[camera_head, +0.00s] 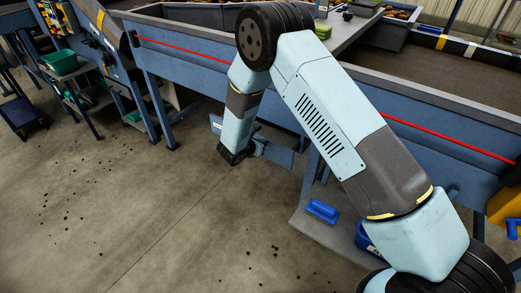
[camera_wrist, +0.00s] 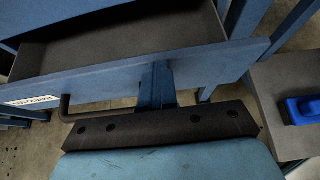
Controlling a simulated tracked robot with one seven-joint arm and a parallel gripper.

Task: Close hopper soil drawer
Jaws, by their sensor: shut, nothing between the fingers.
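The hopper soil drawer stands open under the blue hopper in the wrist view, its grey inside showing behind the blue drawer front (camera_wrist: 105,82). A black bar handle (camera_wrist: 66,104) sticks out from the front, and my gripper partly hides it. In the head view the drawer front (camera_head: 280,154) juts out below the hopper. My gripper (camera_head: 228,157) is pointed down beside it, in front of the drawer. In the wrist view my gripper (camera_wrist: 158,68) is shut and empty, with its fingertips over the drawer front. I cannot tell whether they touch it.
A grey platform (camera_head: 308,224) with a blue brush-like object (camera_head: 321,211) lies right of the drawer. Blue frame legs (camera_head: 161,118) stand to the left. The concrete floor (camera_head: 120,210) in front is open, with scattered dark clods. A green bin (camera_head: 60,62) is far left.

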